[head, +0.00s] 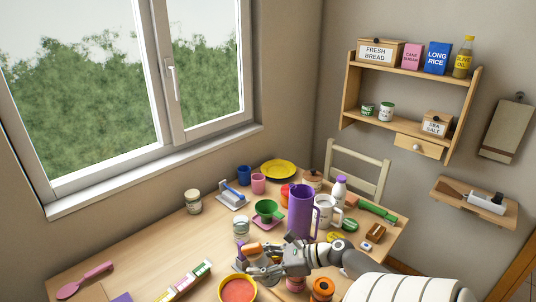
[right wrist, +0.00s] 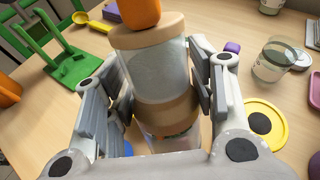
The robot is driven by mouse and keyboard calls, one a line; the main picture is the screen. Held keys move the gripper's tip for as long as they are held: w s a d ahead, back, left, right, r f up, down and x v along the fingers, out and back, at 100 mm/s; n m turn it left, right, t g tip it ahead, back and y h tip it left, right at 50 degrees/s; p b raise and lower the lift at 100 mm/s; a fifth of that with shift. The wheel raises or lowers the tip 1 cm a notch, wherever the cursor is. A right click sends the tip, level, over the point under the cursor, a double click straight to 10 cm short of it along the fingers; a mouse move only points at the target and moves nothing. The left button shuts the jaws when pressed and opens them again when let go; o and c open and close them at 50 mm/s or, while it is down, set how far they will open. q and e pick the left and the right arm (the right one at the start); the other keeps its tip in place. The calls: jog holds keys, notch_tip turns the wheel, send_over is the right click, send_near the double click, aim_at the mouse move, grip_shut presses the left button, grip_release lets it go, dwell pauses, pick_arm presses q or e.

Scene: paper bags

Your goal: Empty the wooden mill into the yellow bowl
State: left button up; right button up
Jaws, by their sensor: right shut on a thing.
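My right gripper (head: 262,262) is shut on the wooden mill (head: 250,248). In the right wrist view the mill (right wrist: 163,75) sits between the fingers (right wrist: 165,90), with tan wooden bands and a clear middle. An orange piece shows at its end, and I cannot tell whether it belongs to it. In the head view the mill looks tilted, held above the table. The yellow bowl (head: 222,287) stands below it at the bottom edge, with an orange-red surface inside. Whether anything comes out of the mill cannot be seen. My left gripper is not in view.
A purple jug (head: 301,212), a white mug (head: 327,212) and a green cup (head: 266,209) stand behind the gripper. A glass jar (head: 241,230) is close behind the mill. An orange-topped item (head: 322,289) stands near my right arm.

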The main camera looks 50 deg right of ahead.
jog(key=w+a+f+n+g+h+p, duration=0.1)
jog(key=w+a+f+g+h+p, duration=0.3)
jog(key=g+p, duration=0.4)
jog(key=w+a+h+p, duration=0.1)
jog(key=h+p, duration=0.1)
jog(key=p, duration=0.3)
jog(key=shift+w+a+f+n+h+p, duration=0.2)
jog(key=shift+w+n+h+p, duration=0.1)
jog(key=shift+w+p, duration=0.1)
dwell(0.5)
dwell(0.5)
